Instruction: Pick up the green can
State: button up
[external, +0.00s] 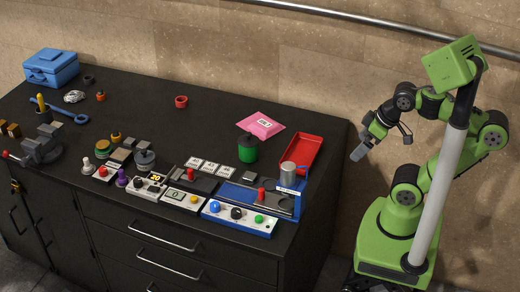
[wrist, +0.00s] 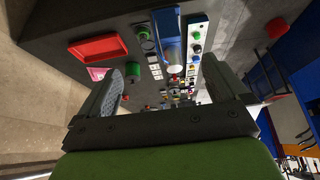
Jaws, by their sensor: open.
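The green can (external: 248,149) stands upright on the dark cabinet top, in front of the pink packet and left of the red tray. Its top looks dark. My gripper (external: 364,146) hangs in the air off the right end of the cabinet, well apart from the can. In the wrist view my gripper (wrist: 167,88) has its two fingers wide apart with nothing between them.
The red tray (external: 302,153) and pink packet (external: 261,124) lie beside the can. A blue-based press with a grey cylinder (external: 288,174) and a button panel (external: 240,217) stand in front of it. A red ring (external: 181,101) lies farther back, with bare cabinet top around it.

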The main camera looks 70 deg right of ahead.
aim_at(250, 148)
jog(key=w+d+m+t+h, duration=0.1)
jog(key=w+d+m+t, duration=0.3)
jog(key=w+m, duration=1.55)
jog(key=w+d+m+t, duration=0.4)
jog(key=w+d+m, duration=0.5)
jog(key=d+m, duration=0.65)
notch_tip(250, 148, down, 22)
jog(key=a+f+m, duration=0.1)
jog(key=a+m, duration=0.1)
jog(key=x, duration=1.6)
jog(key=shift+w+d+b, duration=0.1)
jog(key=shift+d+b, duration=0.1)
jog(key=shift+b, duration=0.15)
jog(key=shift+c, duration=0.6)
jog(key=c, duration=1.2)
jog(key=shift+r, duration=0.15)
jog(key=shift+c, duration=0.5)
